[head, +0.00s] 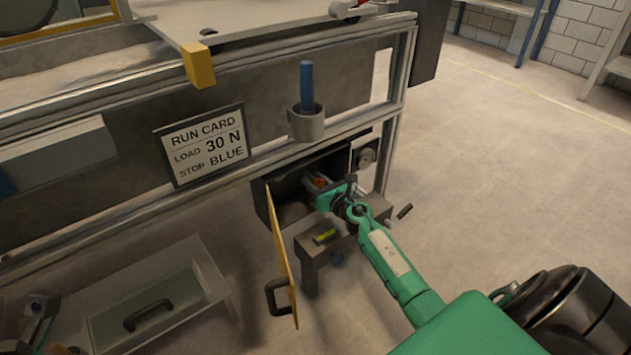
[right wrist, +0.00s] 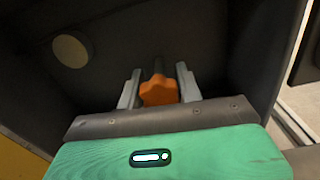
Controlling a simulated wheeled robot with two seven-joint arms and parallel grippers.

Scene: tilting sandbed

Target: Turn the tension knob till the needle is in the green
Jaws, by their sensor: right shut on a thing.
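The orange tension knob (right wrist: 158,91) sits inside an open dark box under the bench. My right gripper (right wrist: 159,88) is shut on it, one grey finger on each side. In the head view the knob (head: 319,182) shows as a small orange spot at the fingers of my right gripper (head: 316,184). A small round dial (head: 366,158) is on the panel right of the box opening. Its needle and any green band are too small to make out.
A yellow-edged door (head: 281,255) with a dark handle hangs open left of the box. A low stool (head: 322,243) with a yellow-green item stands in front. A run card (head: 202,146) reads load 30 N, stop blue. A blue-handled thing stands in a grey cup (head: 306,125) above.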

